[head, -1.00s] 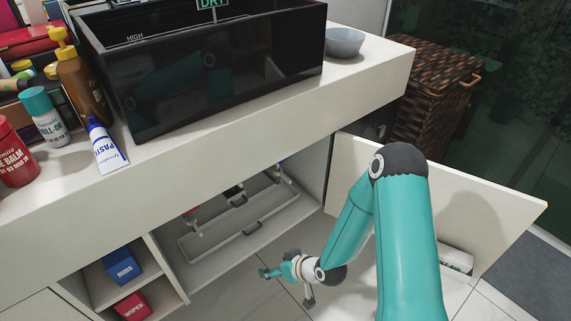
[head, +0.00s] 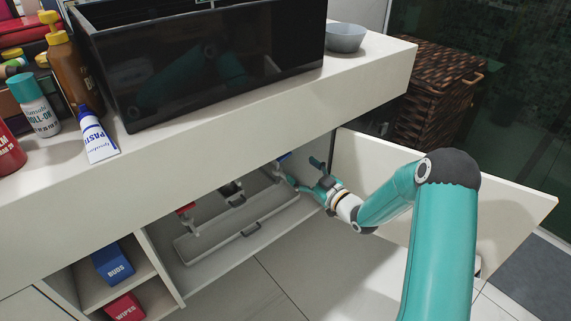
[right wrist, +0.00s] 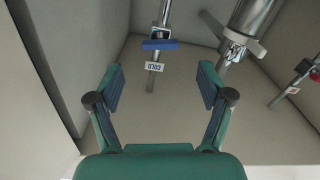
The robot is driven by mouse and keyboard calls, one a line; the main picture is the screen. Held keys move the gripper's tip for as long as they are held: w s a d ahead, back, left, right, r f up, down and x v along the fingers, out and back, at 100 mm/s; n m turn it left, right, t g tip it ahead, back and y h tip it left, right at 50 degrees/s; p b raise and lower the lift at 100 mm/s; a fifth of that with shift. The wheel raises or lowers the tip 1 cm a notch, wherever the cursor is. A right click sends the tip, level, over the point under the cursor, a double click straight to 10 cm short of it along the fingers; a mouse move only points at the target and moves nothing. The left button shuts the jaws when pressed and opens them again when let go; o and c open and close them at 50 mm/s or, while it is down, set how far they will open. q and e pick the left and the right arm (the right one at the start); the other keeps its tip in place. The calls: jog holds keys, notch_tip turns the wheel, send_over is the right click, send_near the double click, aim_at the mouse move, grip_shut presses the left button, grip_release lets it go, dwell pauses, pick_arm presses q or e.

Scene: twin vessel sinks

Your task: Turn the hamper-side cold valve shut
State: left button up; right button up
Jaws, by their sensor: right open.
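The cold valve's blue handle (right wrist: 160,45) shows in the right wrist view on a thin metal pipe, with a "COLD" tag (right wrist: 155,67) below it. The handle looks crosswise to the pipe. In the head view a small bit of blue (head: 284,156) shows under the counter's edge. My right gripper (head: 303,173) reaches into the open cabinet at its hamper side. In the right wrist view my right gripper (right wrist: 161,80) is open and empty, its fingers either side of the pipe line, with the handle beyond the tips. My left gripper is not in view.
A thick drain pipe (right wrist: 245,25) hangs right of the cold valve, and a red valve handle (right wrist: 303,67) is farther right. The open cabinet door (head: 505,205) stands right of my arm. The wicker hamper (head: 435,95) is behind it. A grey tray (head: 190,250) lies on the cabinet floor.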

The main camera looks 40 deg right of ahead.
aim_at(286, 158)
jog(key=w, duration=0.2)
jog(key=w+b, duration=0.1)
jog(key=w, duration=0.4)
jog(key=shift+w+a+b, duration=0.15)
jog(key=shift+a+b, duration=0.15)
jog(key=shift+b, duration=0.05)
